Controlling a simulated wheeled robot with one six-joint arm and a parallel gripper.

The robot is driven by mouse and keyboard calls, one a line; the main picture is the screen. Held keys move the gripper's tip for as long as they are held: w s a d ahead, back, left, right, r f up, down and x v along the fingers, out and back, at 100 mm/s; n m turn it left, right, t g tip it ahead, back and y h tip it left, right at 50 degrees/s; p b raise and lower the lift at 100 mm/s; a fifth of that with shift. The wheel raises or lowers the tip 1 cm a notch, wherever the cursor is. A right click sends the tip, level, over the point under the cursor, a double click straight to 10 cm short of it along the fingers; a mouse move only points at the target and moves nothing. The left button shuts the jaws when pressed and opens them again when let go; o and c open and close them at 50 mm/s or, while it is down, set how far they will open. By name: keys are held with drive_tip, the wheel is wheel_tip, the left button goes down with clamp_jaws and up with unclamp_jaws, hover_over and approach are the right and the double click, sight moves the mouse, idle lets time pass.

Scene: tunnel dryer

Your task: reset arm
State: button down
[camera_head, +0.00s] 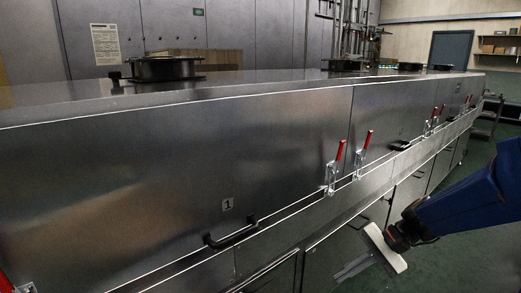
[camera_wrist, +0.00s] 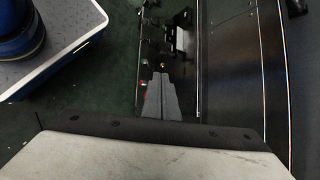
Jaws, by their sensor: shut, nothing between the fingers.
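My gripper (camera_head: 350,269) is at the lower right in the head view, in front of the dryer's lower side. In the wrist view my gripper (camera_wrist: 161,78) has its two grey fingers together, with nothing between them. My blue arm comes in from the right edge in the head view. The gripper appears apart from the dryer, though the exact gap cannot be told.
The long steel tunnel dryer (camera_head: 180,150) fills the middle, with red-handled clamps (camera_head: 367,141) and a black handle (camera_head: 232,232) near the label 1 (camera_head: 227,205). Green floor (camera_head: 440,265) is open at the lower right. Shelves (camera_head: 498,45) stand far back right.

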drive_tip(key=s+d+r+n+t+h, duration=0.2)
drive_tip(key=s+d+r+n+h, duration=0.1)
drive_tip(key=s, duration=0.4)
drive_tip(key=s+d+r+n+t+h, duration=0.2)
drive_tip(key=s+d+r+n+h, duration=0.1)
drive_tip(key=s+n+h, duration=0.3)
drive_tip(key=shift+s+d+r+t, duration=0.3)
drive_tip(key=shift+s+r, duration=0.1)
drive_tip(key=shift+s, duration=0.15)
drive_tip(key=c, duration=2.4)
unclamp_jaws()
drive_tip(key=shift+c, duration=0.2)
